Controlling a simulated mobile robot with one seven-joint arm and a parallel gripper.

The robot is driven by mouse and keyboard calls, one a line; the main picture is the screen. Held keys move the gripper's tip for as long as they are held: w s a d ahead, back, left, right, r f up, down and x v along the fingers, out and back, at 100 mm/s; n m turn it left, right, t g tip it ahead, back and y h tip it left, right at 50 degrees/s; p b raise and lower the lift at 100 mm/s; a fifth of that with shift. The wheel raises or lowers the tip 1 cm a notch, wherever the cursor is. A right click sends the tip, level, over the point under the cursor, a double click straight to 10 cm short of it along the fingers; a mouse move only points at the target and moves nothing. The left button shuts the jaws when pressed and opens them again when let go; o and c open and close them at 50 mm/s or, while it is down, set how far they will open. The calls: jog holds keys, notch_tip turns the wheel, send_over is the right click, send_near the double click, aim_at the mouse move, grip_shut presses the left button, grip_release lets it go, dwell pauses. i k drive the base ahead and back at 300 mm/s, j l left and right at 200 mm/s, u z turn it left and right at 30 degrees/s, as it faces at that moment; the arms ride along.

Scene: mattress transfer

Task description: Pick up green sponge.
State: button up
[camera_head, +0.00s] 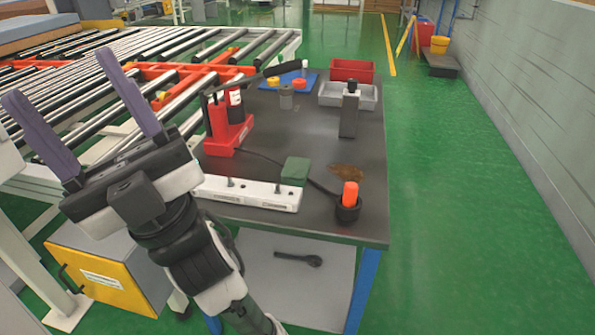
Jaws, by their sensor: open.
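The green sponge (295,170) is a small dark green block on the dark table (265,217), close to the right end of a white power strip. It seems to rest against or on the strip's back edge; I cannot tell which. My gripper (72,100) is at the left, with two purple-grey fingers spread wide and pointing up and to the left. It is open and empty, well to the left of the sponge and over the roller conveyor side.
The white power strip (250,193) lies along the table's front. A red tool holder (225,130) stands behind it. A black cup with an orange item (348,203) sits at the front right. A brown patch (347,173), a grey upright block (349,115) and bins (352,70) lie further back. Rollers (110,60) fill the left.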

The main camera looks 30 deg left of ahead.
aim_at(295, 172)
jog(key=i+l, duration=0.2)
jog(key=l, duration=0.15)
jog(key=i+l, duration=0.4)
jog(key=l, duration=0.25)
jog(key=i+l+u, duration=0.15)
jog(key=l+u, duration=0.15)
jog(key=i+l+u, duration=0.25)
jog(key=k+l+u, duration=0.1)
jog(key=u, duration=1.05)
